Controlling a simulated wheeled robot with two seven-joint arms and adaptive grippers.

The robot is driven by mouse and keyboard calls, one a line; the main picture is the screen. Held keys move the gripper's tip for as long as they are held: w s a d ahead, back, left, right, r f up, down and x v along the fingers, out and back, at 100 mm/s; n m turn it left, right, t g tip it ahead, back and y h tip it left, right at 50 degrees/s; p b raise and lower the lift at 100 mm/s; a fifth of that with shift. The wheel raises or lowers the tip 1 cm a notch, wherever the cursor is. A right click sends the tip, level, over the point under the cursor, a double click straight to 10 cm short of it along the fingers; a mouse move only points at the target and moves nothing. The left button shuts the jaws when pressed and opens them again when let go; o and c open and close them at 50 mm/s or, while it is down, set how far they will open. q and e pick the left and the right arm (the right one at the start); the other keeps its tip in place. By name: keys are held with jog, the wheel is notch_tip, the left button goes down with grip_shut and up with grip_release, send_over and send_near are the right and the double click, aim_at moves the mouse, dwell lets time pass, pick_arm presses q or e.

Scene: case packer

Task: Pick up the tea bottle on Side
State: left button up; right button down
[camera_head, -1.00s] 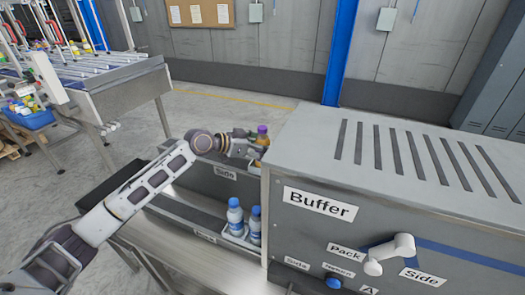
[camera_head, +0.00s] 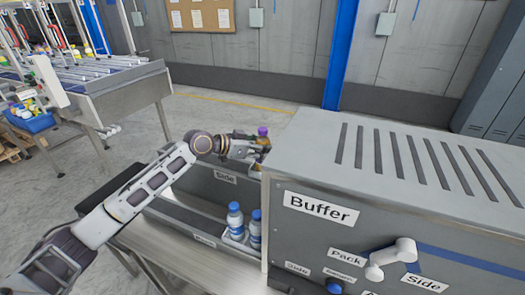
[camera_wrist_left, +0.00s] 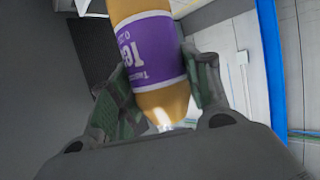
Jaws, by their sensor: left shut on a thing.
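The tea bottle (camera_wrist_left: 152,58) is amber with a purple label, and it stands between the two fingers of my left gripper (camera_wrist_left: 155,95) in the left wrist view. The fingers touch it on both sides, and the gripper is shut on it. In the head view the bottle's purple cap (camera_head: 262,131) shows above my left gripper (camera_head: 258,148), at the back end of the lane marked Side (camera_head: 225,177). The gripper hides most of the bottle there. I cannot tell whether its base is clear of the lane. My right gripper is not in view.
The grey Buffer machine (camera_head: 320,208) stands right beside the left gripper, with a lever (camera_head: 390,258) on its front. Two blue-capped water bottles (camera_head: 235,220) stand in the nearer lane. A conveyor (camera_head: 120,80) stands at the far left. Open floor lies between.

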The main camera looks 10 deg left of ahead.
aim_at(263, 129)
pick_arm(q)
notch_tip(263, 129, up, 9)
jog(key=shift+r+b, duration=0.15)
jog(key=shift+b, duration=0.4)
